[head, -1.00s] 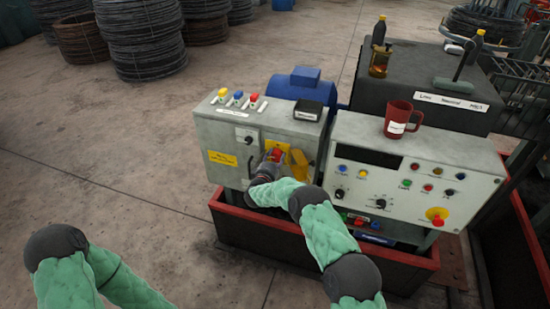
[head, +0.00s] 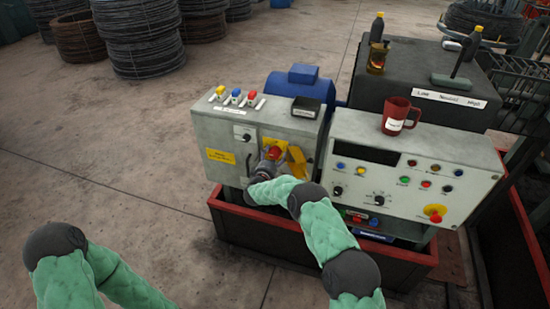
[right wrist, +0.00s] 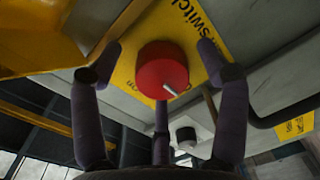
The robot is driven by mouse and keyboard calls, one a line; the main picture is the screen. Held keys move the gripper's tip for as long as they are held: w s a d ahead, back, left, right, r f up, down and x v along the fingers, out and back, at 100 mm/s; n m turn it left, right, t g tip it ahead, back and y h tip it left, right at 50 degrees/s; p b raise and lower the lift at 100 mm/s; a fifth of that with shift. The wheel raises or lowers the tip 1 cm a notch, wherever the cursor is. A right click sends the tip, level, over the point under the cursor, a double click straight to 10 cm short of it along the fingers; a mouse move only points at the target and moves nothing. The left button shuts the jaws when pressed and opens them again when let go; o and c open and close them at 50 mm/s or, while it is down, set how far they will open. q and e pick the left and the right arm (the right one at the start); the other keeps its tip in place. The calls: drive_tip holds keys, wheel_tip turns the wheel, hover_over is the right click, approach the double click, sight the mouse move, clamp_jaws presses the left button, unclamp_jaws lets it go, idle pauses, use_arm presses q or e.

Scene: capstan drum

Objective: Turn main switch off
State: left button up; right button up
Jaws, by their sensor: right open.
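The main switch is a red round knob (head: 273,152) on a yellow plate (head: 282,145) on the front of the grey left cabinet. In the right wrist view the red knob (right wrist: 162,68) has a small pale pin on its face, and the yellow plate (right wrist: 193,22) behind it reads "Switch". My right gripper (head: 270,158) is at the knob. In the right wrist view its open fingers (right wrist: 158,62) stand on both sides of the knob, with gaps between them and it. My left arm shows at lower left, but its gripper is out of view.
A yellow bracket (head: 297,162) sticks out just right of the knob. A small black switch (head: 243,137) is at upper left on the cabinet. The control panel (head: 375,210) with buttons stands to the right, a red mug (head: 396,114) on top. Open floor lies left.

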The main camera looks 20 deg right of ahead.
drive_tip(key=f+v, duration=0.1)
drive_tip(key=v, duration=1.1)
drive_tip(key=shift+r, duration=0.35)
drive_tip(key=s+a+f+m+g+y, duration=0.25)
drive_tip(key=s+f+y, duration=0.25)
drive_tip(key=s+f, duration=0.3)
drive_tip(key=s+a+f+m+g+y, duration=0.1)
drive_tip(key=s+f+m+g+y, duration=0.2)
drive_tip(key=s+f, duration=0.6)
drive_tip(key=s+a+f+m+g+y, duration=0.1)
drive_tip(key=s+m+g+y, duration=0.1)
drive_tip(key=s, duration=0.6)
drive_tip(key=s+a+f+m+g+y, duration=0.1)
drive_tip(key=s+f+m+g, duration=0.1)
drive_tip(key=s, duration=0.7)
drive_tip(key=s+a+f+m+g+y+b, duration=0.1)
drive_tip(key=s+g, duration=0.3)
drive_tip(key=s, duration=0.5)
drive_tip(key=shift+a+f+m+y, duration=0.45)
drive_tip(key=shift+f+m+y, duration=0.1)
drive_tip(key=shift+f+y, duration=0.25)
